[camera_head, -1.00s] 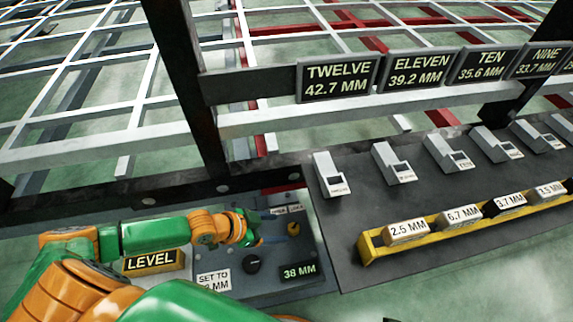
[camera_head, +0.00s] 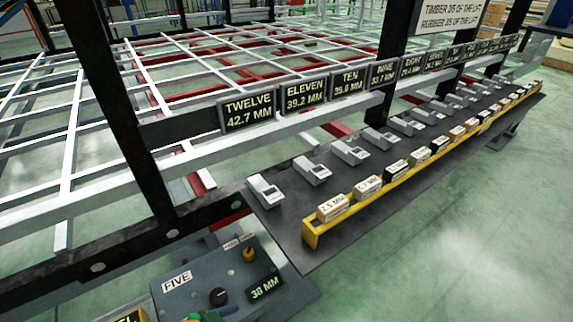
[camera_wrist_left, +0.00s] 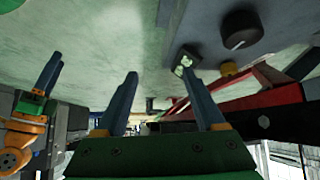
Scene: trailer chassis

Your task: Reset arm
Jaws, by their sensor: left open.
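In the left wrist view my left gripper (camera_wrist_left: 158,66) is open, with two blue fingers apart on a green base and nothing visibly held between them. Its right fingertip shows close to a small lit display (camera_wrist_left: 185,62); I cannot tell whether they touch. Another blue-fingered gripper, which looks like my right gripper (camera_wrist_left: 48,72), shows at the left edge of that view; its opening is unclear. In the head view only a sliver of my green arm shows at the bottom edge. The control panel there carries a FIVE label (camera_head: 177,281), a black knob (camera_head: 218,297), a yellow knob (camera_head: 249,254) and a 38 MM display (camera_head: 265,288).
A dark bench (camera_head: 290,225) holds a row of grey gauges and a yellow rack (camera_head: 311,235) of labelled blocks. Black plates such as TWELVE (camera_head: 249,111) line the rail. A dark post (camera_head: 140,130) stands behind the panel. Green floor (camera_head: 440,230) at the right is clear.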

